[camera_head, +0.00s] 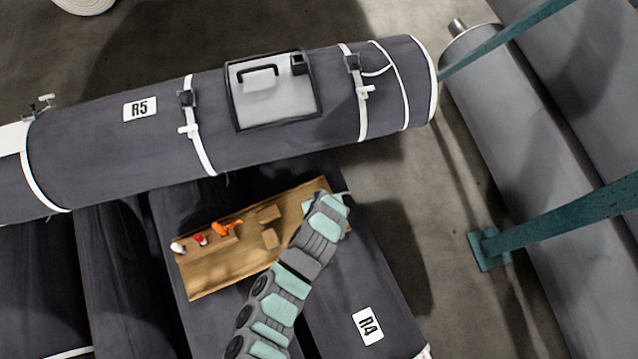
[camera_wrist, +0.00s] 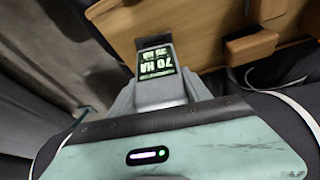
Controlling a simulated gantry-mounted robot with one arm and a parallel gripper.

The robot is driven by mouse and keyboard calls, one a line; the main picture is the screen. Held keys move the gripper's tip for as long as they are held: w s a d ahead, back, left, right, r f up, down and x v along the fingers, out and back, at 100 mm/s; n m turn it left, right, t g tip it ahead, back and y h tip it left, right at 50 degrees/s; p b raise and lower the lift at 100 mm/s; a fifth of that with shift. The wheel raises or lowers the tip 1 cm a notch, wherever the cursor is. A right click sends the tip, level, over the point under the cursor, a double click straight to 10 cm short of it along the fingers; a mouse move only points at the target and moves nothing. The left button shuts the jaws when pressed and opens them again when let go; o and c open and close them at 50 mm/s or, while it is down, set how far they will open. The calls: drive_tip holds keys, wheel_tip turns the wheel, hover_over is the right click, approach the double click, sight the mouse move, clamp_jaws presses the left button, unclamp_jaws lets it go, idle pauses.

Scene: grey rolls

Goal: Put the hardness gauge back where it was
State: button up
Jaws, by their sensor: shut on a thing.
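The hardness gauge (camera_wrist: 157,66) is a small grey device with a lit green display reading about 70 HA, upside down in the wrist view. My gripper (camera_wrist: 160,92) is shut on it, a finger on each side. A wooden board (camera_head: 208,280) lies across the dark rolls. The arm's end is over the board's right end and hides the gauge and fingertips in the head view. The board also shows at the top of the wrist view (camera_wrist: 200,20), beyond the gauge. Whether the gauge touches anything below is not clear.
On the board are wooden blocks (camera_head: 269,239), an orange tool (camera_head: 226,228), a red item (camera_head: 200,239) and a white item (camera_head: 178,247). Roll R5 (camera_head: 160,140) lies behind, carrying a framed grey panel (camera_head: 275,100). A teal post (camera_head: 560,219) stands at right.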

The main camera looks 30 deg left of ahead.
drive_tip(key=shift+w+r, duration=0.1)
drive_tip(key=o, duration=1.4)
